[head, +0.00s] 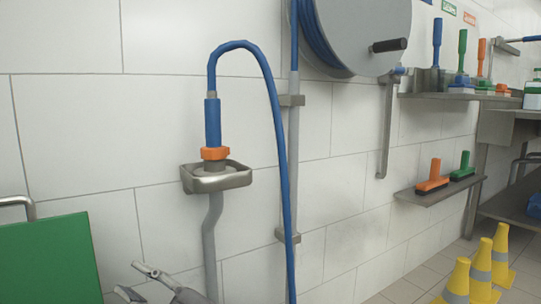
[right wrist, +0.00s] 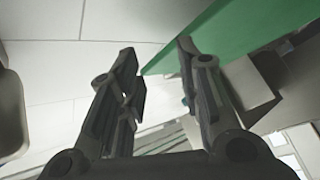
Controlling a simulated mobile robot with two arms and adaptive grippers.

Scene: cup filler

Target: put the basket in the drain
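I see no basket and no drain in either view. My right gripper (head: 128,279) shows at the lower left of the head view, in front of the white tiled wall and just right of a green panel. In the right wrist view my right gripper (right wrist: 157,52) has its two fingers spread apart with nothing between them. My left gripper is in neither view.
The green panel (head: 48,262) fills the lower left. A blue hose (head: 277,130) hangs by a steel wall holder (head: 216,178). Yellow cones (head: 480,272) stand on the floor at right. Wall shelves (head: 440,190) hold brushes.

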